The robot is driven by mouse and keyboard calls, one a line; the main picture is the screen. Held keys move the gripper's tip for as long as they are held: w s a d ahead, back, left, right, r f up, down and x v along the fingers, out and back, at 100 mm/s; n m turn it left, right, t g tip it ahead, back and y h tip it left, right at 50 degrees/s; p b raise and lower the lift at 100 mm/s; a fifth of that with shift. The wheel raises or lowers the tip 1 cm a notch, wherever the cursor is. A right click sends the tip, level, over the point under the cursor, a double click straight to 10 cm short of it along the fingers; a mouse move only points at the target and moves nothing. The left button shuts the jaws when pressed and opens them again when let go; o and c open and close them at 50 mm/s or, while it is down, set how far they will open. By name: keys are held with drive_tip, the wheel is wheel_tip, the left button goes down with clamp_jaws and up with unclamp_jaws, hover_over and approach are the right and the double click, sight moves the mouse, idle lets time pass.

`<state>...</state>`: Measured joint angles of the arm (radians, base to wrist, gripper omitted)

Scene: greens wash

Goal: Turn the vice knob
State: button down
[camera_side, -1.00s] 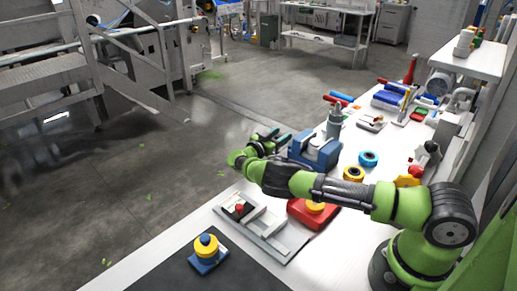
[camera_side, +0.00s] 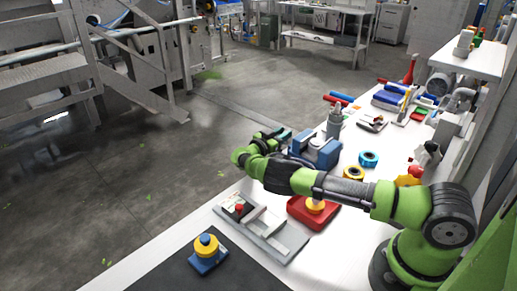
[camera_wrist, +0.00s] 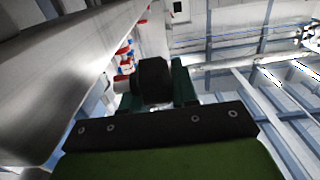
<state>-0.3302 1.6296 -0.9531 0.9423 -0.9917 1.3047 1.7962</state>
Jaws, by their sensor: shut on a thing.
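The blue vice (camera_side: 322,154) with a light grey part stands on the white bench, just behind my forearm in the side view. My gripper (camera_side: 280,136) is at its left side, over the bench's edge. In the wrist view, my gripper's dark green fingers (camera_wrist: 156,88) stand on either side of a black, rounded knob (camera_wrist: 154,72) and are shut on it. The knob is hidden or too small to make out in the side view. Part of the vice is hidden by my arm.
A red block with a yellow top (camera_side: 313,208) is below my forearm. A grey plate with a red button (camera_side: 270,232) and a blue-yellow button (camera_side: 206,252) are nearer the front. A blue ring (camera_side: 369,159) and yellow ring (camera_side: 354,173) lie right of the vice.

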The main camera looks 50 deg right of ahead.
drive_tip(key=shift+y, duration=0.4)
wheel_tip(320, 180, down, 3)
drive_tip(key=y, duration=1.7)
drive_tip(key=shift+a+f, duration=0.1)
drive_tip(key=shift+f, duration=0.05)
drive_tip(key=shift+a+f+y, duration=0.1)
drive_tip(key=shift+a+y, duration=0.1)
drive_tip(key=shift+y, duration=0.65)
drive_tip(key=shift+a+f+y, duration=0.1)
drive_tip(key=shift+a+y, duration=0.05)
drive_tip(key=shift+y, duration=0.7)
drive_tip(key=shift+a+y, duration=0.1)
drive_tip(key=shift+y, duration=0.2)
drive_tip(key=c, duration=1)
unclamp_jaws()
drive_tip(key=shift+o, duration=0.2)
drive_tip(key=shift+r, duration=0.1)
